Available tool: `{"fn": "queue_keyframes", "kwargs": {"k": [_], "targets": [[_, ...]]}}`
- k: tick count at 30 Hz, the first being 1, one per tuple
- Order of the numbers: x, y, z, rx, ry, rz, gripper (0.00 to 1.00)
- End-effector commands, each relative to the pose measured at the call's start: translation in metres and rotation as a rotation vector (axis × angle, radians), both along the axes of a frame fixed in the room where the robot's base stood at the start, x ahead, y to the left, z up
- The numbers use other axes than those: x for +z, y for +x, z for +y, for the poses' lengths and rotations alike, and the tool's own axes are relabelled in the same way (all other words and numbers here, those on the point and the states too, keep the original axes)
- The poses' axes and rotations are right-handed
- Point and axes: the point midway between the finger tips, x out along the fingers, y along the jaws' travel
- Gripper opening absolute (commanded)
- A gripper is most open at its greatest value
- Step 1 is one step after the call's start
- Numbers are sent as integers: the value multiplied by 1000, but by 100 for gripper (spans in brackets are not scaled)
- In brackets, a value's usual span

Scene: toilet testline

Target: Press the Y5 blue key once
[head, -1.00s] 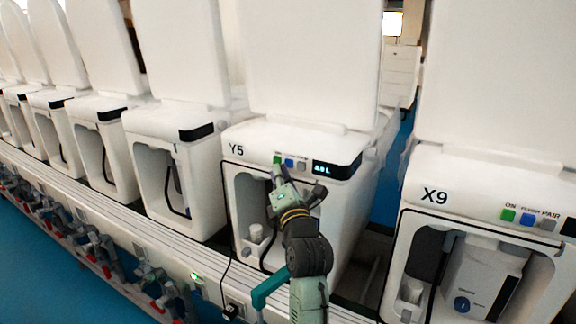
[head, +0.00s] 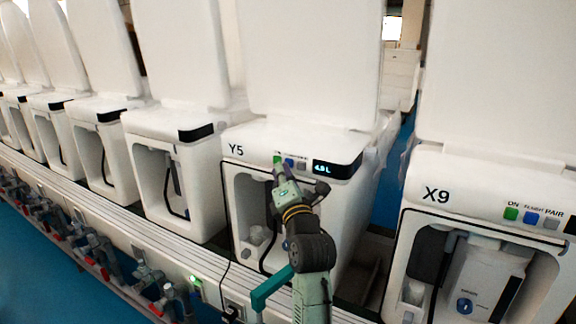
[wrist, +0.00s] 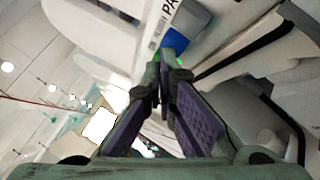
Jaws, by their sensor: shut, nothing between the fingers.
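The Y5 unit (head: 262,138) is a white toilet with a row of small keys on its front panel. The blue key (head: 289,162) sits between a green key (head: 277,160) and a grey key (head: 301,164). In the wrist view the blue key (wrist: 190,27) is large, just beyond and right of the fingertips. My gripper (head: 278,170) is shut and empty, its tips just below the green key and left of the blue key. In the wrist view the tips of my gripper (wrist: 166,75) partly cover the green key (wrist: 172,54). I cannot tell whether they touch the panel.
A lit display (head: 336,169) is right of the keys. The X9 unit (head: 470,190) stands to the right with its own green, blue and grey keys. More white units (head: 178,125) line up to the left. An open recess (head: 250,205) lies below the Y5 keys.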

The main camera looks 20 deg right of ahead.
Motion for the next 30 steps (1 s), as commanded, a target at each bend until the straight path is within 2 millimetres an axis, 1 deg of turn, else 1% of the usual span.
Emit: {"fn": "queue_keyframes", "kwargs": {"k": [20, 30], "targets": [[0, 2, -4, -1, -1, 0, 0], [-1, -6, 8, -1, -1, -1, 0]]}}
